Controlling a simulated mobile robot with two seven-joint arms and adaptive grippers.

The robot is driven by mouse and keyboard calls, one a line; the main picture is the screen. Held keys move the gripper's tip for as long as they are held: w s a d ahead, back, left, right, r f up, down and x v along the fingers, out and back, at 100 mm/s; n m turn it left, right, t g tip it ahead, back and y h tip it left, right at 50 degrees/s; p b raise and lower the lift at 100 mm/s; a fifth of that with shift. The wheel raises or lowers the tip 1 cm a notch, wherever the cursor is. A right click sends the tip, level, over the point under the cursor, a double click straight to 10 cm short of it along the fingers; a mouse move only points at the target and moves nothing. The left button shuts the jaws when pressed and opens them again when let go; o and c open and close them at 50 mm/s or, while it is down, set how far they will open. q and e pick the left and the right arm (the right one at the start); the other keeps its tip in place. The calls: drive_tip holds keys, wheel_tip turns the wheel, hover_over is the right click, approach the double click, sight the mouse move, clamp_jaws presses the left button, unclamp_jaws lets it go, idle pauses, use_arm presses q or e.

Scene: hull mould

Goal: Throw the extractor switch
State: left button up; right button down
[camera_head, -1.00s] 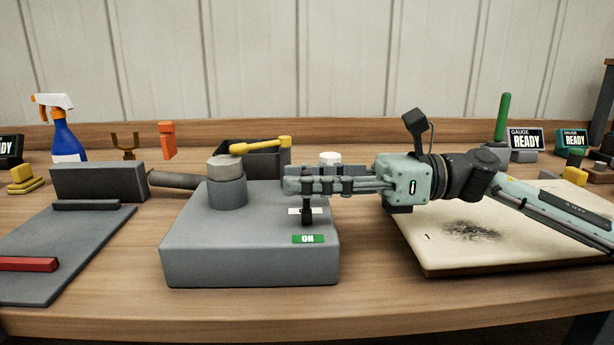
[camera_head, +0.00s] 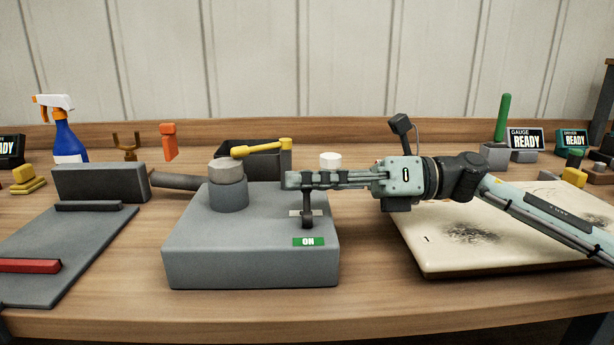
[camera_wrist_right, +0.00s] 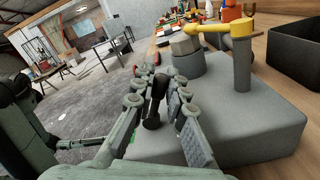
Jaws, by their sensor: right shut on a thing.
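The extractor unit is a grey box (camera_head: 250,252) on the bench, with a green ON label (camera_head: 308,241) on its front right edge. A black switch lever (camera_head: 307,207) stands on its top beside a pale plate. My right gripper (camera_head: 292,180) reaches in from the right, level over the box, at the top of the lever. In the right wrist view the lever (camera_wrist_right: 155,100) stands between the two fingers of the gripper (camera_wrist_right: 156,82), which are shut on it. The fingers hide the lever's upper end in the head view.
A stained cream board (camera_head: 440,255) lies right, under my right arm. A grey plate (camera_head: 70,245) with a red bar lies left. A spray bottle (camera_head: 66,137) stands behind.

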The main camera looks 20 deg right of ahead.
drive_tip(key=c, duration=1.5)
unclamp_jaws()
drive_tip(key=shift+c, duration=0.2)
drive_tip(key=shift+d, duration=0.15)
drive_tip(key=v, duration=1.1)
drive_tip(key=shift+d, duration=0.35)
drive_tip(key=shift+s, duration=0.15)
